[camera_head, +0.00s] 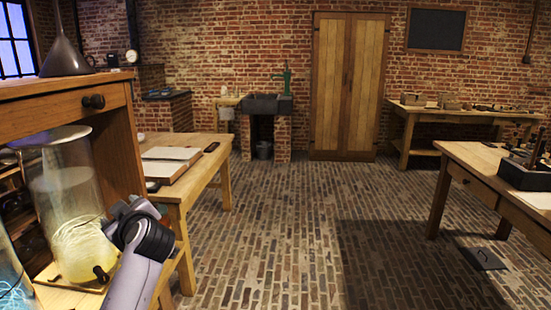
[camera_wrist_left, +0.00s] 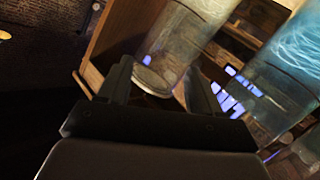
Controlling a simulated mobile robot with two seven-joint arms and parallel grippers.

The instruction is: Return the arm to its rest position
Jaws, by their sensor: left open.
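My left arm comes in at the lower left of the head view, its gripper (camera_head: 128,210) raised in front of the wooden cabinet. In the left wrist view the gripper (camera_wrist_left: 160,88) shows two dark fingers spread apart, with nothing held between them. A tall glass jar (camera_head: 70,190) with a yellow glow and pale wire-like strands stands to the left of the gripper; they look apart. A second jar (camera_head: 12,285) with a blue glow is cut off at the left edge. My right gripper is not in view.
A wooden cabinet (camera_head: 118,150) rises beside the jars, with a dark funnel (camera_head: 65,55) on top. A workbench (camera_head: 480,165) stands at right.

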